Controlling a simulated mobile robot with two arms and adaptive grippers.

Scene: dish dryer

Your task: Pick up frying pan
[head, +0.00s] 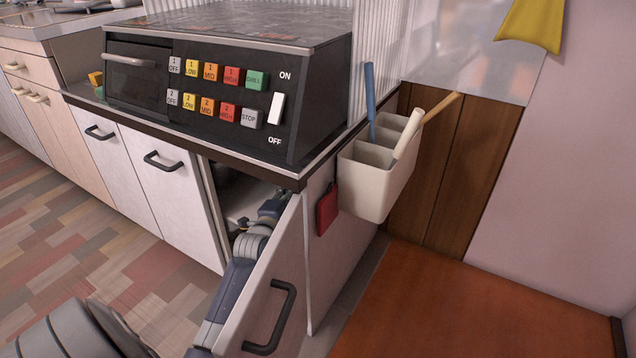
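No frying pan can be clearly made out. A dark shape (222,178) sits in shadow inside the open cabinet under the cooker, and I cannot tell what it is. The cabinet door (268,290) stands open toward me. One of my arms, seemingly the right, reaches up behind this door into the cabinet. A small part of its gripper (242,223) seems to show at the opening, but the fingers are too hidden to read. My other arm shows only as grey links at the bottom left, and its gripper is out of the picture.
The cooker (200,95) with coloured buttons stands on the counter above. A white utensil holder (372,180) hangs at the counter's right end, with a red item (327,209) beside it. Closed cabinet doors (150,180) lie to the left. The tiled floor (60,240) is clear.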

